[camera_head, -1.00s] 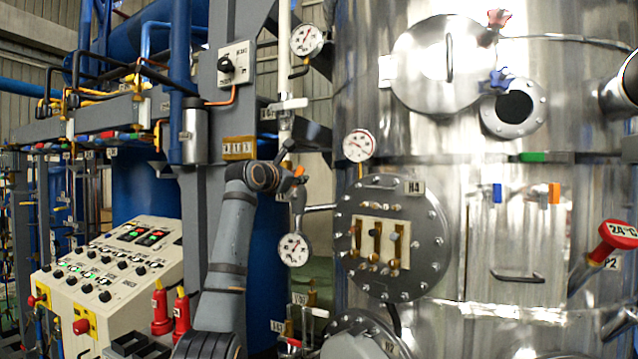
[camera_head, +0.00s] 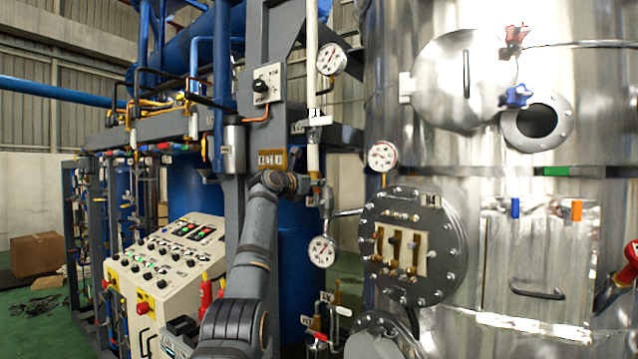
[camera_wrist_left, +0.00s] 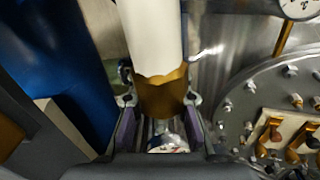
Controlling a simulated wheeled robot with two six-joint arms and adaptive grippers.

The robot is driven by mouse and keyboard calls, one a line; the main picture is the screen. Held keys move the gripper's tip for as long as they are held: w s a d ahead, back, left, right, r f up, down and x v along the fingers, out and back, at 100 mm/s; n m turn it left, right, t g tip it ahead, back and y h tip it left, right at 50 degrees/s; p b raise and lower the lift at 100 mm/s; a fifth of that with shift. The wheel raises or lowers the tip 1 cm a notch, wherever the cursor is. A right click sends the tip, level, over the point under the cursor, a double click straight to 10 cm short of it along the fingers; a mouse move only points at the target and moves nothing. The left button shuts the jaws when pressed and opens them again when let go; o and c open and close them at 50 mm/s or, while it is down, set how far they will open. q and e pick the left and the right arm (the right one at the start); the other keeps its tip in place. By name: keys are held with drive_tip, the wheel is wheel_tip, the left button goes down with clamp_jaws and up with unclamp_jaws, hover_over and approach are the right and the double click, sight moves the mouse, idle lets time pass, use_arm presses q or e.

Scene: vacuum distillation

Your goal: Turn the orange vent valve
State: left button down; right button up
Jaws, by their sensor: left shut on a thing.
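My left gripper (camera_head: 313,186) is at the lower end of a white vertical pipe (camera_head: 313,155), left of the big steel vessel. A small orange part, which I take for the orange vent valve (camera_head: 314,174), shows at its fingertips. In the left wrist view, the fingers (camera_wrist_left: 159,105) stand on both sides of an orange-brown fitting (camera_wrist_left: 160,92) below the white pipe. The gripper is shut on this part; the exact contact is partly hidden. The right gripper is not in view.
The steel vessel (camera_head: 455,170) with a bolted flange (camera_head: 450,235) stands close on the right. Gauges sit above (camera_head: 331,60) and below (camera_head: 322,251) the gripper. A grey column (camera_head: 255,130) and control console (camera_head: 165,260) are left. A cardboard box (camera_head: 38,254) lies far left.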

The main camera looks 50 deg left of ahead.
use_arm(q)
drive_tip(key=shift+f, duration=0.1)
drive_tip(key=c, duration=1.2)
unclamp_jaws()
drive_tip(key=shift+s, duration=0.1)
drive_tip(key=v, duration=1.1)
drive_tip(key=shift+s+d, duration=0.25)
drive_tip(key=shift+f, duration=0.1)
